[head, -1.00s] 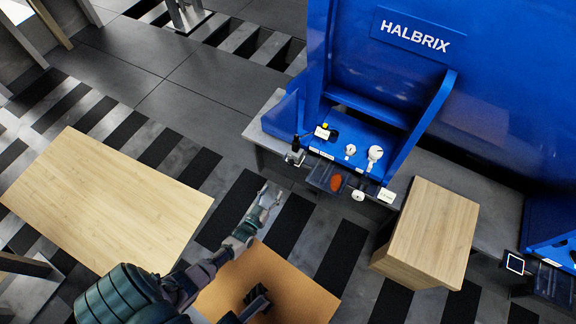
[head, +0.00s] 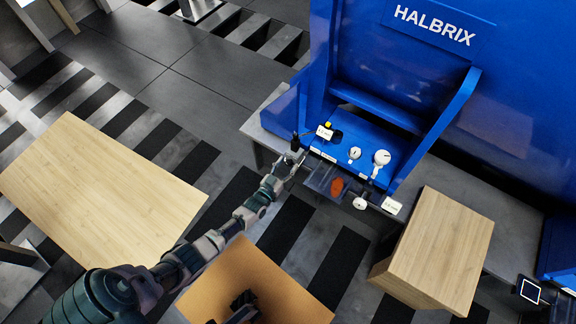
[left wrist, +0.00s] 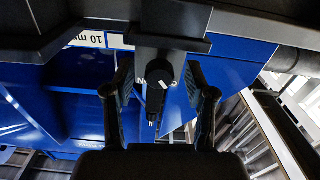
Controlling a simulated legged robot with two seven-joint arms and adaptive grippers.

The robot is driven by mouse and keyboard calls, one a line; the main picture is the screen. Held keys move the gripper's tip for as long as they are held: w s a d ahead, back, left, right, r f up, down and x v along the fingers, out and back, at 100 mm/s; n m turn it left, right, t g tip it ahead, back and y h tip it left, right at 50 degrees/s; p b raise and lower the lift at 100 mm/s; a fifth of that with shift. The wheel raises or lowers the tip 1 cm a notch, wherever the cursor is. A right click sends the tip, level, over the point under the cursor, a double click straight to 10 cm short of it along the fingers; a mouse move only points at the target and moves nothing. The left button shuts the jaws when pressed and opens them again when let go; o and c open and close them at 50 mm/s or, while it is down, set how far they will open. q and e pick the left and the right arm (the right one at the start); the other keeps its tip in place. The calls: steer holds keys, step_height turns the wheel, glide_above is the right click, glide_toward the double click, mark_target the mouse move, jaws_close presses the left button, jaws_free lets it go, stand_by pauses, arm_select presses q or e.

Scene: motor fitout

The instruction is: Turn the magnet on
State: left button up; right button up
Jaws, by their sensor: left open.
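My left gripper (head: 291,160) reaches the front left corner of the blue HALBRIX station in the head view. In the left wrist view it (left wrist: 160,92) is open, one finger on each side of a black round knob (left wrist: 158,76) with a white mark. The knob sits on a dark block that I take to be the magnet; the fingers look apart from it. In the head view a small black upright part (head: 295,143) shows just beyond the gripper. A dark piece at the bottom, likely my right gripper (head: 243,303), is over a brown board; its jaws are unclear.
A dark tray (head: 320,178) with an orange-red piece (head: 336,187) is right of my left gripper. White round parts (head: 381,158) and labels stand on the blue ledge. A wooden box (head: 435,250) is at right, a wooden table (head: 100,195) at left.

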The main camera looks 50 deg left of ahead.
arm_select(q)
jaws_close()
steer(key=shift+f+n, duration=0.1)
steer(key=shift+n, duration=0.6)
jaws_free()
steer(key=shift+s, duration=0.1)
steer(key=shift+s+d, duration=0.1)
steer(key=shift+s, duration=0.2)
steer(key=v, duration=1.1)
